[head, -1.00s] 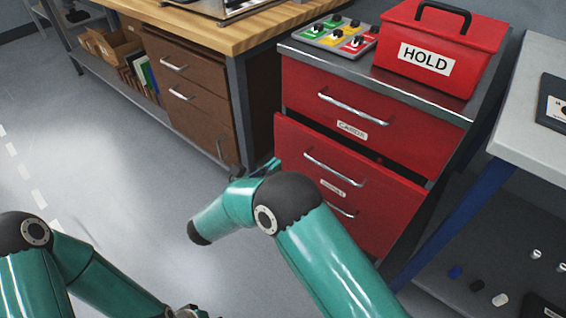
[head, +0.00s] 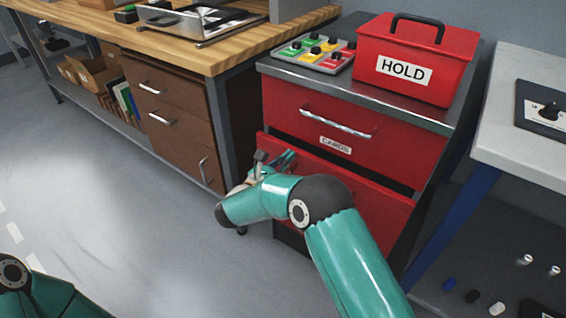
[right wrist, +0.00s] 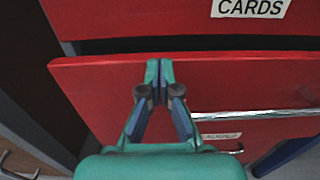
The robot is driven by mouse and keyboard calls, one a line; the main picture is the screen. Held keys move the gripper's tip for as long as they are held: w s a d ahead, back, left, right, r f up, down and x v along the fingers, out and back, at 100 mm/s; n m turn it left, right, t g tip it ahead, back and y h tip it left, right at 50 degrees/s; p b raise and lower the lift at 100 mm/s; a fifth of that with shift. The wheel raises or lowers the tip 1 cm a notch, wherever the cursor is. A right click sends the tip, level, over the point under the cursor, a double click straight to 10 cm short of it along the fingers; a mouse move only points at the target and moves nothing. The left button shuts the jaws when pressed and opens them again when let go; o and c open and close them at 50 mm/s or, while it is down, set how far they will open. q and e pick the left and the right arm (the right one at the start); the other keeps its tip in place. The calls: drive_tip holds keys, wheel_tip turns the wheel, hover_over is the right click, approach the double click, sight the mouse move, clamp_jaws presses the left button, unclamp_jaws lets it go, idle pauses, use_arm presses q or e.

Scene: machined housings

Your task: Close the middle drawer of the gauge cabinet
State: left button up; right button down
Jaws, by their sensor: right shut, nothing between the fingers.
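The red gauge cabinet (head: 395,148) stands right of centre in the head view. Its middle drawer (head: 388,218) sticks out a little, with a dark gap above its front. The same drawer front (right wrist: 95,90) fills the middle of the right wrist view. Its silver handle (right wrist: 255,114) and a partly hidden label lie to the right of the fingers. My right gripper (head: 276,163) is shut and empty at the left part of the drawer front. In the right wrist view its fingertips (right wrist: 159,78) overlap the drawer's upper edge; I cannot tell whether they touch. My left gripper is out of view.
The top drawer, labelled CARDS (head: 335,146), looks shut. A red HOLD box (head: 415,60) and a button panel (head: 312,54) stand on the cabinet top. A wooden bench (head: 215,48) is at left, a pale table (head: 530,150) at right. Open floor lies front left.

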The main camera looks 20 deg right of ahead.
sight(297, 148)
drive_tip(key=x, duration=0.4)
drive_tip(key=shift+w+d+b, duration=0.15)
drive_tip(key=shift+d+b, duration=0.05)
drive_tip(key=shift+b, duration=0.15)
drive_tip(key=shift+w+d+r, duration=0.1)
drive_tip(key=shift+d+r, duration=0.1)
